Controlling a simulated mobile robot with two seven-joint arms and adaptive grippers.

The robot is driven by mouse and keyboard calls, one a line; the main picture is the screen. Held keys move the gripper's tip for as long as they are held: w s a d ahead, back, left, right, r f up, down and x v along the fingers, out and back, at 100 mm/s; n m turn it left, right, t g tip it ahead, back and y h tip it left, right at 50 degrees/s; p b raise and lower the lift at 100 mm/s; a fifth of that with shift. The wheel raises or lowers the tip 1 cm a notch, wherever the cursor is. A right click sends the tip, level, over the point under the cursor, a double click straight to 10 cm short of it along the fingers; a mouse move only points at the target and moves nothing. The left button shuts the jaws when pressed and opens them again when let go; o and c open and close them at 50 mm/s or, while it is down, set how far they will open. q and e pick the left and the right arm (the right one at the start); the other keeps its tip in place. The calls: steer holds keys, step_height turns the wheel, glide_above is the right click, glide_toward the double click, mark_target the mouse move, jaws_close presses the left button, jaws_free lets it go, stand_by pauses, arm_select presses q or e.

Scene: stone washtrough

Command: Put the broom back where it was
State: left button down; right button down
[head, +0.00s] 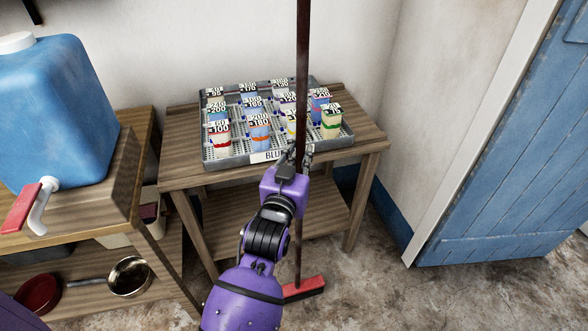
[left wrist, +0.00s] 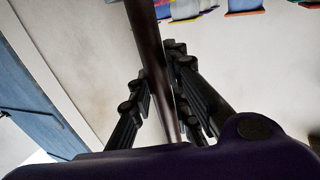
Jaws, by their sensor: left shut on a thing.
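The broom has a long dark brown handle (head: 302,60) and a red head (head: 304,290) with dark bristles. In the head view it stands nearly upright in front of the wooden table, its head low near the stone floor; I cannot tell whether it touches the floor. My left gripper (head: 300,158) is shut on the handle at about tabletop height. In the left wrist view the handle (left wrist: 147,45) runs between the dark fingers (left wrist: 165,95). My arm hides part of the lower handle. My right gripper is not in view.
A wooden table (head: 180,155) holds a grey tray (head: 208,159) of several labelled cups, close behind the broom. A shelf (head: 120,200) at left bears a blue water container (head: 60,110) and a pan (head: 130,277). A blue door (head: 510,170) is at right. Floor at lower right is clear.

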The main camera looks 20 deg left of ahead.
arm_select(q)
steer(key=w+a+f, duration=0.2)
steer(key=w+f, duration=0.1)
steer(key=f, duration=0.5)
steer(key=shift+w+a+b, duration=0.15)
steer(key=shift+a+b, duration=0.2)
steer(key=shift+b, duration=0.1)
steer(key=shift+f, duration=0.35)
steer(key=c, duration=1.6)
jaws_free()
steer(key=shift+c, duration=0.2)
steer(key=s, duration=1.2)
steer(key=shift+d, duration=0.3)
